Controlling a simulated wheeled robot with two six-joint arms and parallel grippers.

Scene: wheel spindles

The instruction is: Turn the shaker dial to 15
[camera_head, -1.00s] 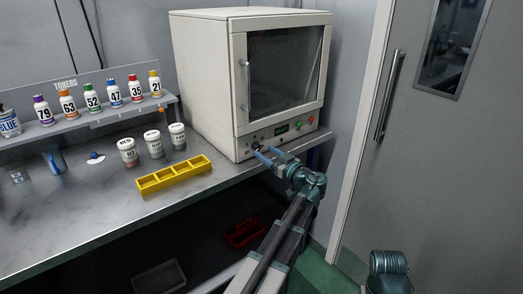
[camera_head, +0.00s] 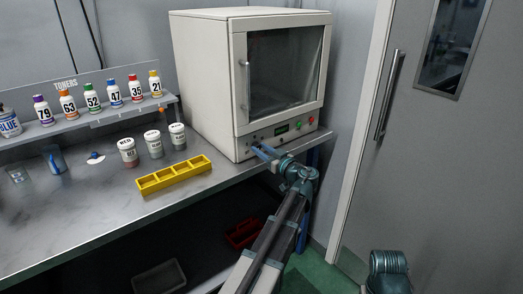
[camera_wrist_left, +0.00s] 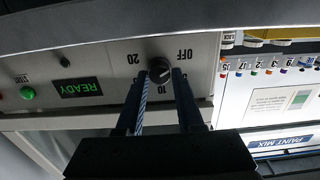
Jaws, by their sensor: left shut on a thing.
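The shaker (camera_head: 205,85) is a large cream box with a windowed door, standing on the bench. Its black round dial (camera_wrist_left: 160,72) is on the front panel, seen upside down in the left wrist view. OFF, 10 and 20 are readable around it; 15 is not readable. I cannot tell surely where the pointer sits. My left gripper (camera_wrist_left: 163,78) is shut on the dial, one finger on each side. In the head view the left gripper (camera_head: 261,152) reaches the lower front panel and hides most of the dial. My right gripper is not in view.
The panel has a lit READY display (camera_wrist_left: 82,88) and a green button (camera_wrist_left: 27,93). A yellow tray (camera_head: 174,175), lidded cups (camera_head: 154,145) and numbered toner bottles (camera_head: 92,98) stand left of the shaker. A grey door (camera_head: 435,165) is at the right.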

